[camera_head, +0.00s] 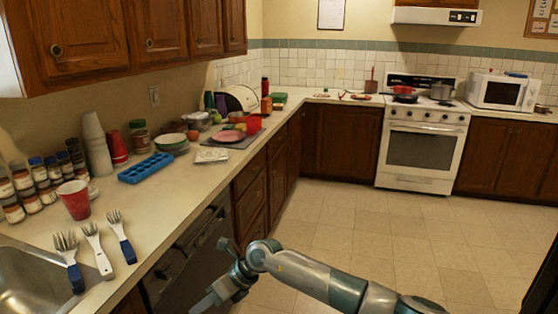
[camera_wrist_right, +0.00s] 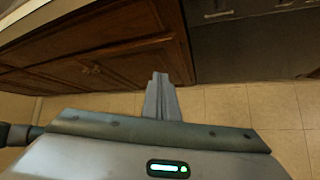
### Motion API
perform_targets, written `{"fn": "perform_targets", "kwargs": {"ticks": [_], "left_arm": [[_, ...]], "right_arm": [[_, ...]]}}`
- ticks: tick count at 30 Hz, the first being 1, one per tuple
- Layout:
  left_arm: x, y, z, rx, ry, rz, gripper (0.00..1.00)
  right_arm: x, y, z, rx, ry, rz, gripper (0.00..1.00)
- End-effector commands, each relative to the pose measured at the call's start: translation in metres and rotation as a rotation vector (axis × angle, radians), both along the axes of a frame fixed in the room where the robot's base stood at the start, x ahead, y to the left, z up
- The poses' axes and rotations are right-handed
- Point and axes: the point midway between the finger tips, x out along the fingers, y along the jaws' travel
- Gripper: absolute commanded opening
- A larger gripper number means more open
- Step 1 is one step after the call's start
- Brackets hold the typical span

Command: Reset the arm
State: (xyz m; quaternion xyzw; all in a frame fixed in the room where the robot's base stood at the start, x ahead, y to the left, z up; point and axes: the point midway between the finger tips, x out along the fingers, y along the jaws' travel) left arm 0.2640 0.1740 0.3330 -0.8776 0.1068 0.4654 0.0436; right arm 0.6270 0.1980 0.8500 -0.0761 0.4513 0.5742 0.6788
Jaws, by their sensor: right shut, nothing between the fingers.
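My right arm (camera_head: 315,280) comes in from the lower right in the head view and bends toward the counter's front. My right gripper (camera_head: 205,302) hangs low beside the dark appliance front, apart from the counter top. In the right wrist view its fingers (camera_wrist_right: 161,95) are together with nothing between them, in front of brown cabinet doors and the tiled floor. My left arm and gripper are not in view.
The counter (camera_head: 165,200) holds several forks (camera_head: 92,240), a red cup (camera_head: 74,200), a blue tray (camera_head: 145,168) and spice jars. A sink (camera_head: 30,280) is at lower left. The floor (camera_head: 400,230) is open toward the stove (camera_head: 425,135).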

Motion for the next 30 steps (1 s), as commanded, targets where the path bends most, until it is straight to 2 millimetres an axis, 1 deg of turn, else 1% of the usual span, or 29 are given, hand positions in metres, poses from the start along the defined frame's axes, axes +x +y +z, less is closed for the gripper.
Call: {"fn": "perform_targets", "kwargs": {"ticks": [1,3,6,8,11,14,17,20,23,24,26,27,29,30], "left_arm": [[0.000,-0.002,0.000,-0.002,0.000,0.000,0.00],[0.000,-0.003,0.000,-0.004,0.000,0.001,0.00],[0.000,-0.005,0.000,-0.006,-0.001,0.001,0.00],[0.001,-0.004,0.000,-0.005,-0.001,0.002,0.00],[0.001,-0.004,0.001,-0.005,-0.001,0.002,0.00],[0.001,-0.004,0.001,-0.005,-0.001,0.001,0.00],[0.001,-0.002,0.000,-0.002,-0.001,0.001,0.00],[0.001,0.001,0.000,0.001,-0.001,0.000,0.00],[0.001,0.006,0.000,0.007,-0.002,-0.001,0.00],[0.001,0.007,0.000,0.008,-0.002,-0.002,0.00],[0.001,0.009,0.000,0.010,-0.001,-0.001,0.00],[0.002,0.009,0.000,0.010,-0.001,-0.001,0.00],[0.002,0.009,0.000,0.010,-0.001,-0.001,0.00],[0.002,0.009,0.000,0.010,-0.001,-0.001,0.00]], "right_arm": [[-0.007,0.006,-0.005,0.049,0.054,-0.027,0.00],[-0.015,0.013,-0.008,0.127,0.137,-0.073,0.00],[-0.024,0.023,-0.013,0.267,0.288,-0.170,0.00],[-0.027,0.026,-0.016,0.360,0.393,-0.244,0.00],[-0.025,0.023,-0.024,0.506,0.566,-0.383,0.00],[-0.019,0.012,-0.039,0.640,0.736,-0.537,0.00],[-0.011,-0.009,-0.063,0.762,0.903,-0.708,0.00],[-0.005,-0.038,-0.097,0.871,1.066,-0.893,0.00],[-0.005,-0.074,-0.142,0.967,1.221,-1.095,0.00],[-0.008,-0.090,-0.162,1.001,1.281,-1.179,0.00],[-0.014,-0.112,-0.191,1.045,1.362,-1.298,0.00],[-0.020,-0.128,-0.211,1.071,1.411,-1.373,0.00],[-0.032,-0.149,-0.239,1.104,1.478,-1.484,0.00],[-0.041,-0.164,-0.258,1.122,1.520,-1.556,0.00]]}}
